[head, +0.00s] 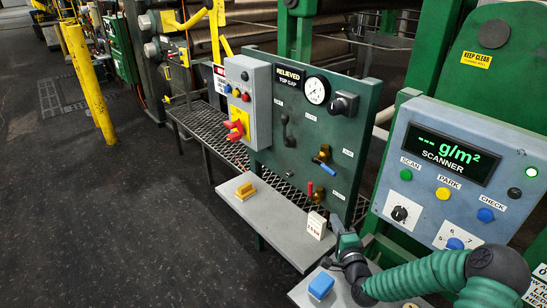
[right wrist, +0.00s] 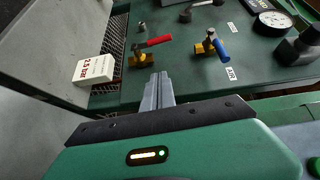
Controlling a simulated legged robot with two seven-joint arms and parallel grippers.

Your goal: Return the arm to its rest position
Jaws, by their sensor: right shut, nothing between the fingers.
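My right arm (head: 430,275), in a green ribbed sleeve, comes in from the lower right of the head view. Its gripper (head: 338,226) is near the right end of the grey shelf, by the white block (head: 316,225). In the right wrist view the two grey fingers (right wrist: 158,80) are shut together with nothing between them. They point toward the green panel (right wrist: 250,80), below the red-handled valve (right wrist: 150,48) and the blue-handled valve (right wrist: 211,46). I cannot tell whether they touch the panel. My left gripper is not in view.
A blue block (head: 321,286) sits on a lower ledge beside my arm. The scanner box (head: 450,170) stands at right. Open dark floor (head: 120,220) lies at left.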

